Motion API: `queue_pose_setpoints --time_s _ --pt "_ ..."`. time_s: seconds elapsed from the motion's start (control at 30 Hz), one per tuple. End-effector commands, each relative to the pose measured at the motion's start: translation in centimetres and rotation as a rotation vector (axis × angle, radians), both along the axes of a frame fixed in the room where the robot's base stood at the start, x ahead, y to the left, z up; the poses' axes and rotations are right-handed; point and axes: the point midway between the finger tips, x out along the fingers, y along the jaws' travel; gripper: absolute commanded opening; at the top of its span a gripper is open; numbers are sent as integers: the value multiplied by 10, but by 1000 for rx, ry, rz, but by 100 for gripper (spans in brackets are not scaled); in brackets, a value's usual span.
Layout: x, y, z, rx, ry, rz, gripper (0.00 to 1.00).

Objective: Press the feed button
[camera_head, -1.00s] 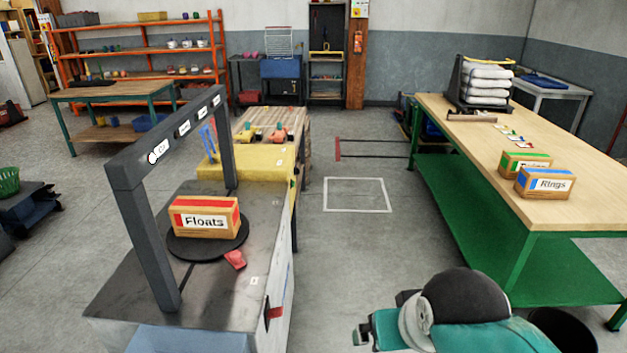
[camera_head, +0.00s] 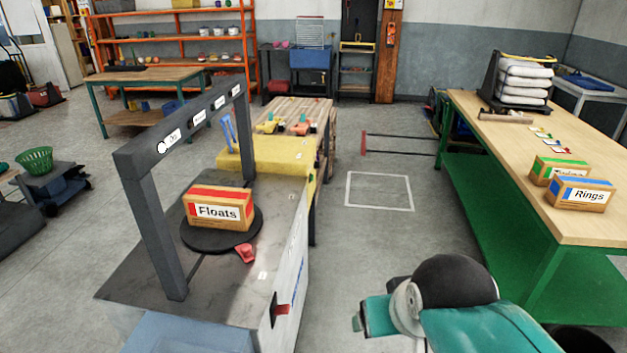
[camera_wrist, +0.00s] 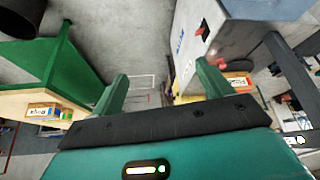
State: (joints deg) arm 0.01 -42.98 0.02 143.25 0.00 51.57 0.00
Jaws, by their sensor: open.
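A grey machine (camera_head: 130,285) stands left of centre in the head view, with a dark frame (camera_head: 150,215) arching over it. The frame's crossbar carries a white round knob or button (camera_head: 161,148) and several small white labels, too small to read surely. I cannot tell which part is the feed button. A red piece (camera_head: 245,253) lies on the machine top, and a red-and-black control (camera_head: 282,309) sits on its side. My gripper (camera_wrist: 160,85) is open and empty in the wrist view, apart from the machine. In the head view only my teal arm shows.
A "Floats" box (camera_head: 218,212) sits on a round black plate (camera_head: 190,238). A green bench (camera_head: 510,205) with a "Rings" box (camera_head: 581,194) stands right. A yellow unit (camera_head: 262,158) adjoins the machine.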

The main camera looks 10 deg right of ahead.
Motion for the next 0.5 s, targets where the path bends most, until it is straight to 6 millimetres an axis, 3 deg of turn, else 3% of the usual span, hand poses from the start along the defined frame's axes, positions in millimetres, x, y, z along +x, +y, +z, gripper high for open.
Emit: queue_pose_setpoints --time_s 0.03,0.37,0.5 --pt "0 0 0 0 0 0 69" --pt "0 0 0 0 0 0 4" --pt "0 0 0 0 0 0 0"
